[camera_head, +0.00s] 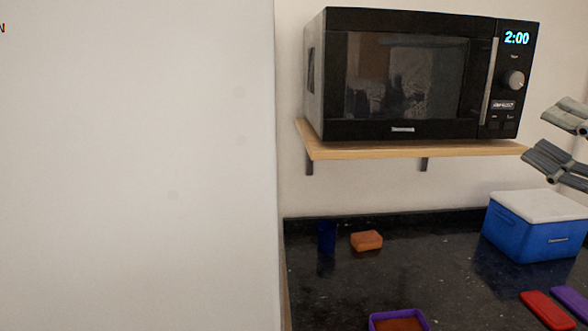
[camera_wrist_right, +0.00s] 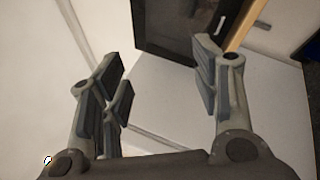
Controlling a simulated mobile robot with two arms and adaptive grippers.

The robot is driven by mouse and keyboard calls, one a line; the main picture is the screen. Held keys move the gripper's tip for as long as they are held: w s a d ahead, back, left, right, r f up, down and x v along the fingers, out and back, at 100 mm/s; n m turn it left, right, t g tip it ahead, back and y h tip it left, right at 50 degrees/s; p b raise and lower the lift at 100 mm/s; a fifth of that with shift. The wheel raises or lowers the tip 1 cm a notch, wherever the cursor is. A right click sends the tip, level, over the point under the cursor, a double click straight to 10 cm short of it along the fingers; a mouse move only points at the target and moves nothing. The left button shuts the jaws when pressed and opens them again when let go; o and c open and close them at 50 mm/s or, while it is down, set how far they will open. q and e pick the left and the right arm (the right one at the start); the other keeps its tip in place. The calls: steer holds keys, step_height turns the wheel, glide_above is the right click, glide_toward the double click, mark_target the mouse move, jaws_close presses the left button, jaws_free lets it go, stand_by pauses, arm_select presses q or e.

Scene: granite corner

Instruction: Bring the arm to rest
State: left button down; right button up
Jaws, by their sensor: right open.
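My right gripper (camera_head: 548,136) is at the right edge of the head view, in front of the wall and just right of the microwave shelf. Its fingers are spread apart with nothing between them. In the right wrist view the right gripper (camera_wrist_right: 160,85) also shows open and empty, with the dark microwave (camera_wrist_right: 185,28) and pale wall beyond its fingertips. Most of the right arm is outside the head view. My left gripper is in neither view.
A black microwave (camera_head: 405,75) reading 2:00 stands on a wooden shelf (camera_head: 420,150). Below, the dark counter (camera_head: 430,250) holds a blue cup (camera_head: 327,237), an orange sponge (camera_head: 367,241), a blue cooler with white lid (camera_head: 530,232), a purple container (camera_head: 374,324) and a red item (camera_head: 546,309). A white surface (camera_head: 140,170) fills the left.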

step_height(320, 180, down, 37)
steer(key=d+m+g+h, duration=0.2)
steer(key=m+g+h, duration=0.2)
steer(key=m+h, duration=1.85)
steer(key=s+a+f+m+g+y, duration=0.3)
steer(key=s+a+f+y, duration=0.1)
steer(key=f, duration=0.3)
steer(key=s+a+f+m+g+y, duration=0.3)
steer(key=s+f+y, duration=0.2)
steer(key=f, duration=0.3)
steer(key=s+a+f+n+g+y, duration=0.25)
steer(key=s+a+f+g, duration=0.4)
steer(key=s+a, duration=0.45)
step_height(320, 180, down, 28)
steer(key=s+d+r, duration=0.1)
steer(key=s, duration=0.2)
steer(key=s+d+f+g, duration=0.1)
steer(key=s+d+f, duration=0.2)
steer(key=s+f, duration=1.2)
steer(key=shift+s+d+f, duration=0.15)
steer(key=shift+s+f, duration=0.15)
steer(key=shift+s, duration=0.25)
